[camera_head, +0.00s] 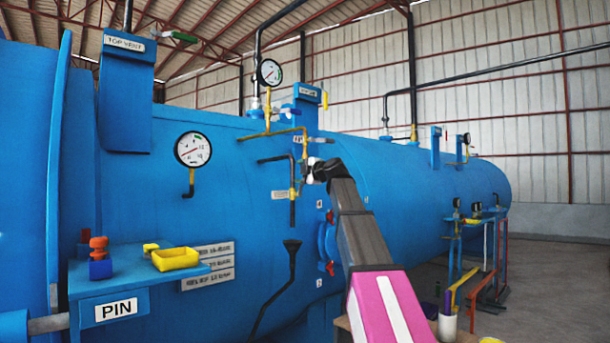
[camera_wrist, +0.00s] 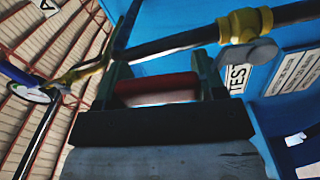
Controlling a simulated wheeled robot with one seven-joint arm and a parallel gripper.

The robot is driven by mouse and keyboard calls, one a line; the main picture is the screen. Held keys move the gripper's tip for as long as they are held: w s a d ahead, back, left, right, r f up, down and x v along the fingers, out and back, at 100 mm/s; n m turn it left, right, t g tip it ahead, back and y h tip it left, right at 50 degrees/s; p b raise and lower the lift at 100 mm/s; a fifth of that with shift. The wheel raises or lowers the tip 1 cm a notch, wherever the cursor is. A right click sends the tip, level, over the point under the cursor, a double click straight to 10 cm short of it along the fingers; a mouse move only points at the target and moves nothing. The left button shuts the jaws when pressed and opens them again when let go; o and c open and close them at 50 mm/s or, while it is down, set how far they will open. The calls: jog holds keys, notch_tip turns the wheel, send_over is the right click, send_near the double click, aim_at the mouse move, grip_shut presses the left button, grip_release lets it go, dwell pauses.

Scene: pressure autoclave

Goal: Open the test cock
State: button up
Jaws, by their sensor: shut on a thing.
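My gripper (camera_head: 316,172) is at the blue vessel's side, among thin pipes. In the wrist view its two dark fingers (camera_wrist: 160,82) stand either side of a red handle-like piece (camera_wrist: 157,88) and are shut on it. A label reading TEST (camera_wrist: 237,80) is on the blue surface just right of the fingers. A yellow fitting (camera_wrist: 244,24) on a dark pipe, with a grey lever-like part (camera_wrist: 254,53), lies close beyond the right finger. My arm and gripper hide much of this spot in the head view, so the cock's handle angle is unclear there.
Pressure gauges (camera_head: 193,149) and (camera_head: 269,72) stand on the blue vessel (camera_head: 230,250). Red handles (camera_head: 330,268) sit beside my arm. A shelf marked PIN (camera_head: 117,309) holds a yellow tray (camera_head: 175,259).

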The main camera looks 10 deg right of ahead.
jog(key=shift+s+a+n, duration=0.45)
jog(key=shift+a+n, duration=0.1)
jog(key=shift+n, duration=0.25)
jog(key=shift+f, duration=0.1)
jog(key=o, duration=1)
jog(key=v, duration=1.1)
jog(key=shift+a, duration=0.1)
